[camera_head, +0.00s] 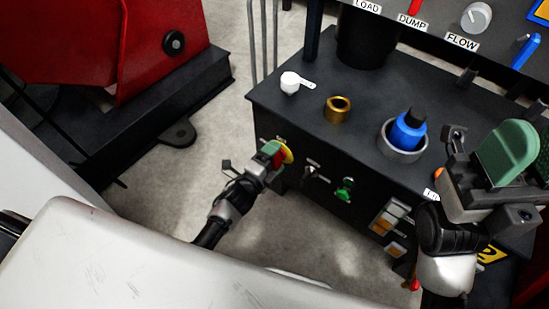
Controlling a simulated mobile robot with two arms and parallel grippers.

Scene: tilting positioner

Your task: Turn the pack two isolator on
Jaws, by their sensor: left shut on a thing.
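A rotary isolator with a yellow backing (287,153) and a red handle (271,147) sits on the left of the front face of a black cabinet (262,113). My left gripper (272,155) is at this isolator and shut on its red handle, partly hiding it. The handle's exact angle and the small label above it cannot be read. My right gripper (500,165), with a green finger pad, is at the right, in front of the cabinet's right part. Whether it is open or shut cannot be told.
The cabinet front also has a black switch (310,175), a green knob (345,187) and lit indicators (390,217). On its top are a white scoop-like item (291,83), a brass ring (338,108) and a blue fitting (408,131). Red machinery (160,50) stands left.

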